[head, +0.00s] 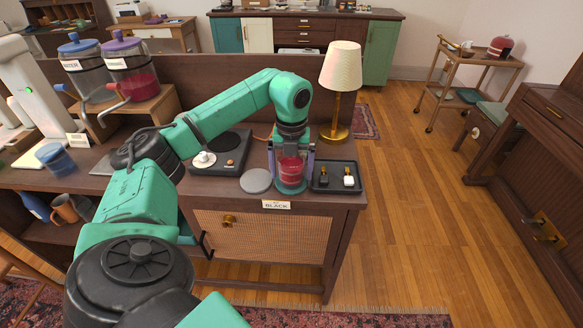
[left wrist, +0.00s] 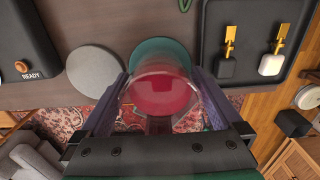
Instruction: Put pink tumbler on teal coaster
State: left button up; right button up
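The pink tumbler (head: 291,170), clear with pink-red contents, stands upright near the counter's front edge. It also shows in the left wrist view (left wrist: 160,95). My left gripper (head: 291,164) points down over it, with one purple finger on each side against its wall. The teal coaster (left wrist: 158,50) shows beneath and behind the tumbler in the left wrist view, mostly covered by it. The tumbler is over the coaster; I cannot tell whether its base touches it. My right gripper is not in view.
A grey round coaster (head: 256,180) lies just left of the tumbler. A dark tray (head: 322,186) with a black and a white item is close on the right. A lamp (head: 340,75) stands behind, and a black hot-plate device (head: 222,166) is further left.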

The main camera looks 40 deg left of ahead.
pick_arm(q)
jog(key=shift+r, duration=0.25)
notch_tip(320, 180, up, 6)
jog(key=shift+w+f, duration=0.1)
jog(key=shift+f, duration=0.05)
notch_tip(320, 180, up, 6)
jog(key=p, duration=0.2)
jog(key=shift+p, duration=0.35)
